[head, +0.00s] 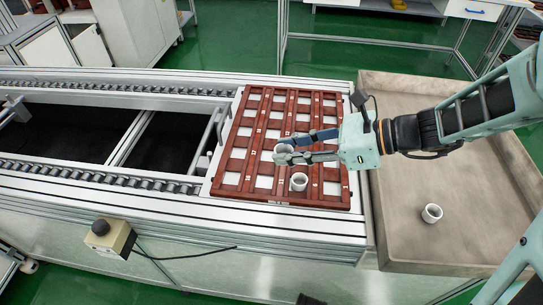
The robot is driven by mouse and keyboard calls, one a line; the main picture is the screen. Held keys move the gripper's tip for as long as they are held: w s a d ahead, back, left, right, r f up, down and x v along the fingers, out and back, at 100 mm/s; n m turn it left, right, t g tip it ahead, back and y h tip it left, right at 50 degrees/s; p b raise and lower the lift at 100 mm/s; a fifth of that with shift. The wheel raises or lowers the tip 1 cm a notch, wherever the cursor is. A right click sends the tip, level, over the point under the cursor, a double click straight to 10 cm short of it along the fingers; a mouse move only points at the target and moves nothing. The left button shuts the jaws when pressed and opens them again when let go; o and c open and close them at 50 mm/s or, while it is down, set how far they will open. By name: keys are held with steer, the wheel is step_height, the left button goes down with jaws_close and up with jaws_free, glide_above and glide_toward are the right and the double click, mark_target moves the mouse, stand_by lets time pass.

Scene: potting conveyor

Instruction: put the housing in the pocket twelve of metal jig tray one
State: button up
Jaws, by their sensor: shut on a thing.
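The jig tray (219,187) is a dark red grid with white pocket floors on a metal plate, lying on the conveyor. My gripper (287,147) reaches in from the right over the middle of the tray. Its fingers are shut on a white round housing (283,152), partly hidden by them. I cannot tell its exact height above the tray. A second white housing (298,182) stands upright in a front-row pocket, just in front of the gripper. A third white housing (432,213) is in the beige bin. The pocket numbers are too small to read.
The beige bin (400,240) with raised walls stands right of the conveyor, mostly empty. Roller rails (100,178) run left from the tray. The space above the tray's left part is clear.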

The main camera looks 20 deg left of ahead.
mark_target(261, 152)
steer(key=w+a+f, duration=0.2)
steer(key=w+a+f+b, duration=0.1)
steer(key=w+a+f, duration=0.1)
steer(key=w+f, duration=0.1)
steer(key=w+a+f+b, duration=0.1)
steer(key=w+a+f, duration=0.2)
steer(key=shift+w+a, duration=0.1)
steer(key=shift+w, duration=0.15)
steer(key=shift+w+a+f, duration=0.2)
steer(key=shift+w+f, duration=0.05)
steer(key=shift+f, duration=0.25)
steer(key=shift+w+a+f+b, duration=0.1)
steer(key=shift+f+b, duration=0.55)
steer(key=shift+f, duration=0.95)
steer(key=shift+f, duration=0.2)
steer(key=o, duration=0.9)
steer(key=shift+o, duration=0.2)
steer(key=shift+r, duration=0.15)
